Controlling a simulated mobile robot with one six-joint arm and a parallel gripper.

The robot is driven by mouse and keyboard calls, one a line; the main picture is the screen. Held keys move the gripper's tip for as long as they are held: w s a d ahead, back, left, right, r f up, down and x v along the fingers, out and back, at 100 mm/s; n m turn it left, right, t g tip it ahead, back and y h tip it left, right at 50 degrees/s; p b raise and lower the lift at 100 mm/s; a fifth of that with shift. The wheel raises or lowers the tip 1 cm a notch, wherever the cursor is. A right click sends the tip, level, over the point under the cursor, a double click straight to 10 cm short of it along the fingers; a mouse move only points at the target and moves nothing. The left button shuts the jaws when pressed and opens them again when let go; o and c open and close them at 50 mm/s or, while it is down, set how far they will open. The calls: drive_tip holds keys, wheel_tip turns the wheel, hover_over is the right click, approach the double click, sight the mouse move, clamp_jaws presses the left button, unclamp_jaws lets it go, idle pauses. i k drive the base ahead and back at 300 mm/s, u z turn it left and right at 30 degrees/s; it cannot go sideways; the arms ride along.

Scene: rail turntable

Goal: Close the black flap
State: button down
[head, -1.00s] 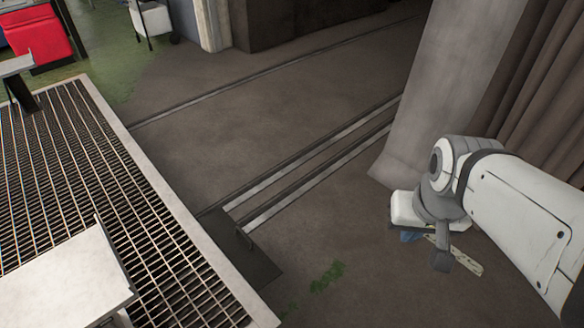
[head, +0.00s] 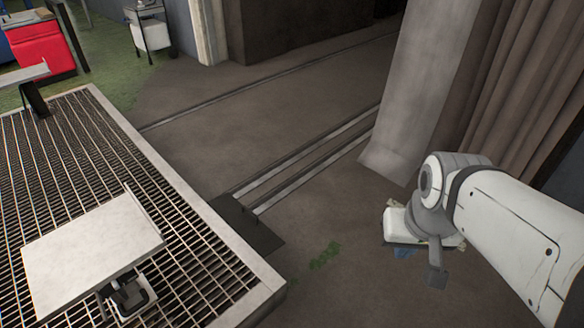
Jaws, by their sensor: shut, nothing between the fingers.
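A flat black plate (head: 238,228), which looks like the black flap, sits at floor level at the near end of the rails, against the side of the grated platform. It has a small upright piece on it. I cannot tell whether it is open or shut. My gripper (head: 436,277) is at the right, at the end of my white and grey arm. It points down, is shut and holds nothing. It is well to the right of the plate and apart from it. Its fingertips are small and hard to make out.
The grated platform (head: 180,190) fills the left and carries a pale flat panel (head: 90,250). Two rails (head: 305,165) run away across the floor. A grey pillar (head: 415,90) and brown curtain (head: 500,110) stand at the right. Floor between plate and gripper is clear.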

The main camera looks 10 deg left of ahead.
sight(246, 224)
drive_tip(key=u, duration=0.2)
drive_tip(key=i, duration=0.85)
drive_tip(key=z, duration=0.1)
